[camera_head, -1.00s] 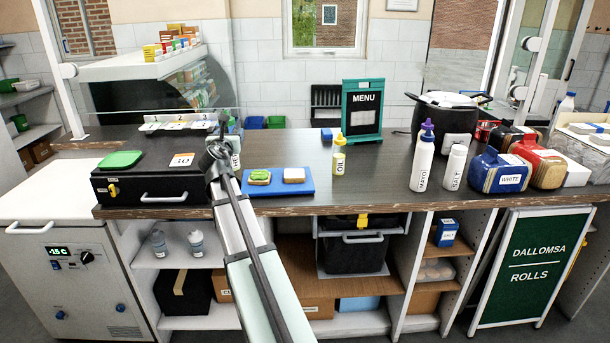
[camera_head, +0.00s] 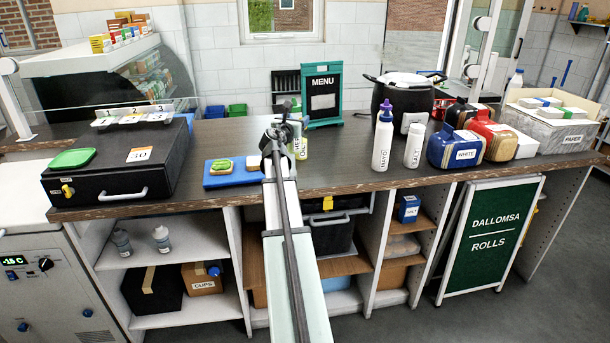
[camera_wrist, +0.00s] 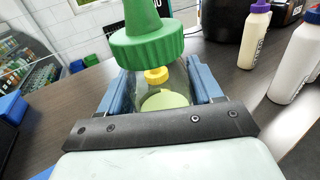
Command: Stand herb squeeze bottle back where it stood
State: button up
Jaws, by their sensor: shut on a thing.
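The herb squeeze bottle has a clear body and a ribbed green cap (camera_wrist: 148,42). It stands between the blue jaws of my gripper (camera_wrist: 158,90) in the wrist view, which are shut on its body. In the head view my gripper (camera_head: 284,138) is over the counter (camera_head: 345,178), right of the blue board, and the arm hides most of the bottle. Whether its base touches the counter is hidden. The oil bottle (camera_head: 303,151) is just beyond it, partly overlapped; its yellow cap (camera_wrist: 156,75) shows through the clear body in the wrist view.
The blue board (camera_head: 222,180) with sandwich pieces lies left of my gripper. The menu stand (camera_head: 322,95) is behind. The mayo bottle (camera_head: 382,140), salt bottle (camera_head: 414,146) and black pot (camera_head: 403,98) stand to the right. Bare counter lies between oil and mayo.

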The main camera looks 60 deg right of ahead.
notch_tip(320, 180, down, 10)
jog(key=s+d+m+g, duration=0.2)
jog(key=d+g, duration=0.1)
jog(key=shift+s+r+h, duration=0.2)
jog(key=shift+s+h, duration=0.15)
jog(key=shift+h, duration=0.05)
dwell(0.4)
jog(key=shift+f, duration=0.1)
jog(key=o, duration=1.5)
jog(key=s+a, duration=0.1)
jog(key=a, duration=1.1)
jog(key=shift+s+r, duration=0.2)
jog(key=shift+r, duration=0.05)
